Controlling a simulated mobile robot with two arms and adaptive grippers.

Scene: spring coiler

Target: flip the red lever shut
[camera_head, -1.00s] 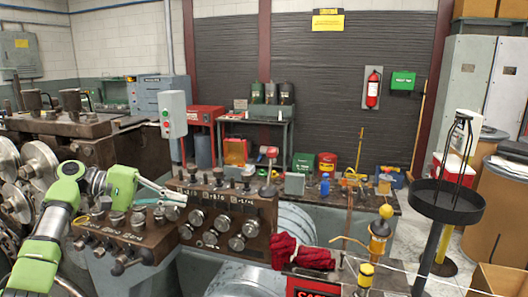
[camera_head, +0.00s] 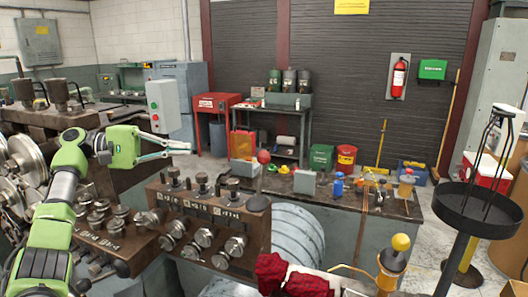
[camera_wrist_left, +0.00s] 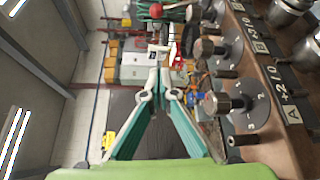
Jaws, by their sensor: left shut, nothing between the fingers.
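The red lever's round knob (camera_head: 263,157) stands up on a thin shaft behind the right end of the brown control panel (camera_head: 215,225). In the left wrist view the red knob (camera_wrist_left: 155,10) shows at the top, beyond the fingertips. My left gripper (camera_head: 186,147) is shut and empty. It points right, above the panel's left part, and is apart from the knob, to its left in the head view. In the left wrist view its teal fingers (camera_wrist_left: 157,60) meet at the tips. My right gripper is not in view.
Several dials and knobs (camera_head: 202,245) cover the panel below my left gripper. A grey box with buttons (camera_head: 163,105) stands behind it. Red gloves (camera_head: 290,277) and a yellow-knobbed post (camera_head: 400,243) are at the front right. The space between fingertips and red knob looks clear.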

